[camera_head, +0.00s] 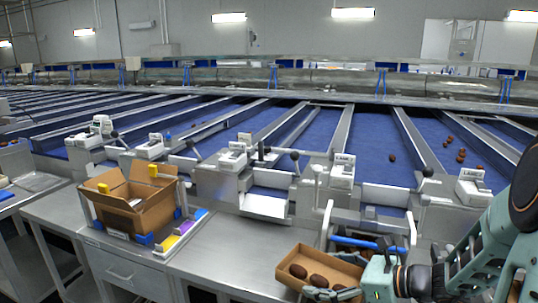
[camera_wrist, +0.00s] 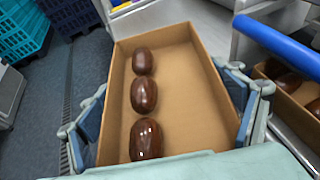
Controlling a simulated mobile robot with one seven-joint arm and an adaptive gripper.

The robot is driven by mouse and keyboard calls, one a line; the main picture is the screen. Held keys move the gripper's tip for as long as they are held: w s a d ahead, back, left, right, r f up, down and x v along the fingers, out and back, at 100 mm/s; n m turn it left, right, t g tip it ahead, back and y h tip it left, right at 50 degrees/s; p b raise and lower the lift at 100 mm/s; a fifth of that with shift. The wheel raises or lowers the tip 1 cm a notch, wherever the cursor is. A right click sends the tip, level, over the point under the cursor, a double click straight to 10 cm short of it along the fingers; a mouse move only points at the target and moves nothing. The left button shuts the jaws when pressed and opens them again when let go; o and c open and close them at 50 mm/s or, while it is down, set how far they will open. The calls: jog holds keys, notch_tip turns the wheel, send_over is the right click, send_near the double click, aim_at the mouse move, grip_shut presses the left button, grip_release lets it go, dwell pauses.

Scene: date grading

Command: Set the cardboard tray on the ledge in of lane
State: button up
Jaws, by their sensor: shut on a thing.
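The cardboard tray (camera_head: 340,267) is a shallow open brown box at the lower right of the head view. In the wrist view the tray (camera_wrist: 190,80) fills the middle and holds three dark brown dates (camera_wrist: 144,95) in a row along its left side. My gripper (camera_wrist: 165,115) is shut on the tray, with a finger against each outer side wall. In the head view my gripper (camera_head: 335,294) is at the tray's near side. The tray is close to the bench front, left of the blue bar. I cannot tell which surface is the ledge.
A blue bar (camera_head: 368,243) on white supports stands right of the tray. A second cardboard box with dates (camera_wrist: 285,85) lies beside it in the wrist view. An open carton (camera_head: 135,210) stands on the left bench. Blue lanes (camera_head: 370,150) run behind. Bare bench (camera_head: 225,255) lies left.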

jog(key=shift+d+r+p, duration=0.1)
jog(key=shift+r+p, duration=3.4)
jog(key=shift+p, duration=2.05)
notch_tip(320, 180, up, 2)
jog(key=p, duration=0.5)
jog(key=shift+r, duration=0.15)
